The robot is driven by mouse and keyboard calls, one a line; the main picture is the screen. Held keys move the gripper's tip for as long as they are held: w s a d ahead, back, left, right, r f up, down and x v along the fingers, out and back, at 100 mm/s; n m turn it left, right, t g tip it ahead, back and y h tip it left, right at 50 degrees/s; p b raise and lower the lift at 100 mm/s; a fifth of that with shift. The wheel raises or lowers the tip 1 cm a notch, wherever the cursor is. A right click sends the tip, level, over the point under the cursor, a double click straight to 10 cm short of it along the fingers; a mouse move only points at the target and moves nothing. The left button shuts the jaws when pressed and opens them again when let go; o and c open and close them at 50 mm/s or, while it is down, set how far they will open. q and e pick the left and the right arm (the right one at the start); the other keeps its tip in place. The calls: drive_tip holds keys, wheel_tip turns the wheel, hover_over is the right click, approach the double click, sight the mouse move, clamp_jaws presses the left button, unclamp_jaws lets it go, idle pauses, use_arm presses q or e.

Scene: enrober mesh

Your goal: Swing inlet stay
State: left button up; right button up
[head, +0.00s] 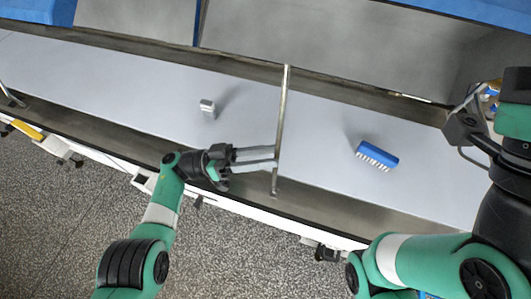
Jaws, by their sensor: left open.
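A thin metal stay (282,115) crosses the pale belt from the back rail to the front edge. It is most likely the inlet stay. My left gripper (275,157) is open near the front end of this stay, its two grey fingers pointing right. Their tips are right at the stay; I cannot tell whether they touch it or stand around it. My right arm fills the right side, but its fingers do not show.
A blue brush (377,155) with white bristles lies on the belt (330,125) right of the stay. A small grey-white block (208,108) sits on the belt to the left. Another metal bar (10,95) shows at the far left edge. The belt around these is clear.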

use_arm(q)
drive_tip(key=s+a+r+b+v, duration=0.1)
drive_tip(key=r+b+v, duration=0.2)
drive_tip(key=b+v, duration=0.9)
drive_tip(key=w+v, duration=0.1)
drive_tip(key=v, duration=0.3)
drive_tip(key=shift+a, duration=0.25)
drive_tip(key=shift+d+r, duration=0.1)
drive_tip(key=shift+r, duration=0.05)
